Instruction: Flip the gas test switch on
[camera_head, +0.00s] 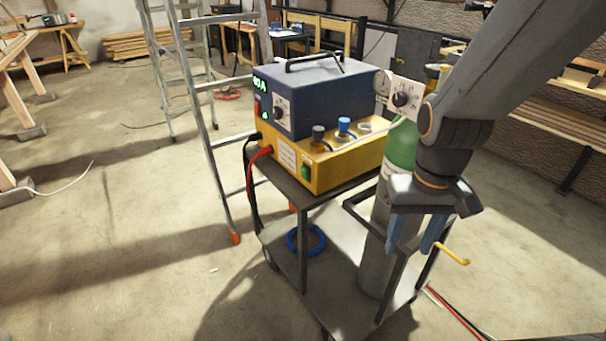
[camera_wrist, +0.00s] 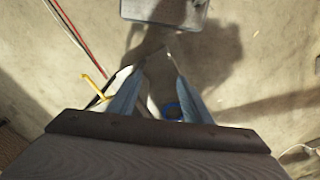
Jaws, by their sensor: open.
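A blue and yellow welding machine (camera_head: 312,90) stands on a dark metal cart (camera_head: 318,197). A green rocker switch (camera_head: 306,173) sits low on its yellow front. A white plate with a black knob (camera_head: 401,99) is beside a round gauge above the green-topped gas cylinder (camera_head: 402,145). I cannot read the labels, so which control is the gas test switch is unclear. My gripper (camera_head: 411,243) is open and empty, pointing down in front of the cylinder, right of the machine and below the knob plate. In the wrist view my gripper (camera_wrist: 156,66) has nothing between its fingers.
A yellow hook (camera_head: 455,255) sticks out beside my gripper. Red and black cables (camera_head: 262,152) hang from the machine's left side. A blue hose coil (camera_head: 306,240) lies on the cart's lower shelf. A stepladder (camera_head: 205,110) stands close behind at left. The left floor is mostly clear.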

